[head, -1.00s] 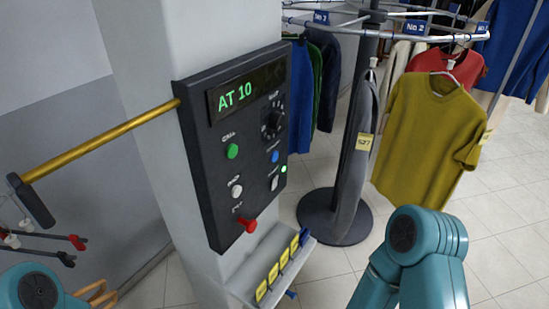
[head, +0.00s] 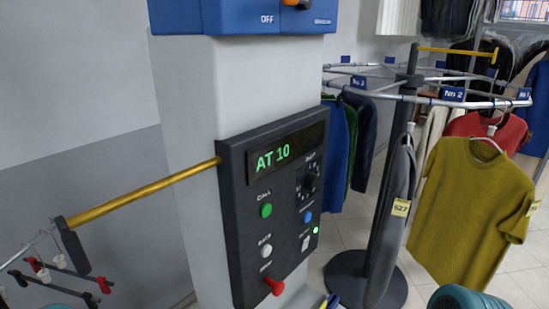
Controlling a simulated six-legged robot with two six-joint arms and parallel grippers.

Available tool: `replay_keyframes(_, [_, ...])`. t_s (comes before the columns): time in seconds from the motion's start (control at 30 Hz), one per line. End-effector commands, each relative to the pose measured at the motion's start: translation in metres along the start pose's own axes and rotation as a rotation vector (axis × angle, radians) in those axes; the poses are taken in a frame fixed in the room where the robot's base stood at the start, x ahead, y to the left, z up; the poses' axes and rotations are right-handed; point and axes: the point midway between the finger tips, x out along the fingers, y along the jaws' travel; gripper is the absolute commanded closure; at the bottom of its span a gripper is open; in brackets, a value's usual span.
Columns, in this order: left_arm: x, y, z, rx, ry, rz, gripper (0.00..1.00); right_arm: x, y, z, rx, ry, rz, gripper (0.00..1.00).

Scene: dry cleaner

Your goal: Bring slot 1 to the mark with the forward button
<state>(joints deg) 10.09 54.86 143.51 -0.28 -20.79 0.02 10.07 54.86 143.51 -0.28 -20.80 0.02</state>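The dark control panel (head: 276,205) is mounted on the white pillar, and its display (head: 273,158) reads "AT 10" in green. On it are a green button (head: 266,210), a blue button (head: 308,216), a white button (head: 267,250), a red knob (head: 275,286), a black dial (head: 308,184) and a small switch (head: 305,243). Their labels are too small to read surely. The garment carousel (head: 420,92) stands to the right with blue number tags, one reading "No 2" (head: 453,94).
A brass rail (head: 145,191) juts left from the panel, with hangers (head: 65,270) below it. A blue box (head: 245,17) marked "OFF" is above. A mustard shirt (head: 470,210) and a red garment (head: 487,130) hang on the carousel. Tiled floor shows around the carousel base (head: 350,278).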

Motion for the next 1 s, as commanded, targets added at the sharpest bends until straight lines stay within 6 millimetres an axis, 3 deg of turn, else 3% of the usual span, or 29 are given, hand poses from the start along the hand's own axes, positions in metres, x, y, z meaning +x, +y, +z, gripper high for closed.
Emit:
replay_keyframes(0.13, [0.0000,0.0000,0.0000,0.000,0.000,0.000,0.60,0.0000,0.0000,-0.0001,0.000,0.000,0.000,0.61])
replay_keyframes(0.2, [0.0000,0.0000,0.0000,0.000,0.000,0.000,0.60,0.0000,0.0000,0.0000,0.000,0.000,0.000,0.83])
replay_keyframes(0.27, [0.0000,0.0000,0.0000,0.000,0.000,0.000,0.60,0.0000,0.0000,0.0000,0.000,0.000,0.000,1.00])
replay_keyframes(1.0, [0.0000,0.0000,0.0000,0.000,0.000,0.000,0.60,0.0000,0.0000,0.0000,0.000,0.000,0.000,1.00])
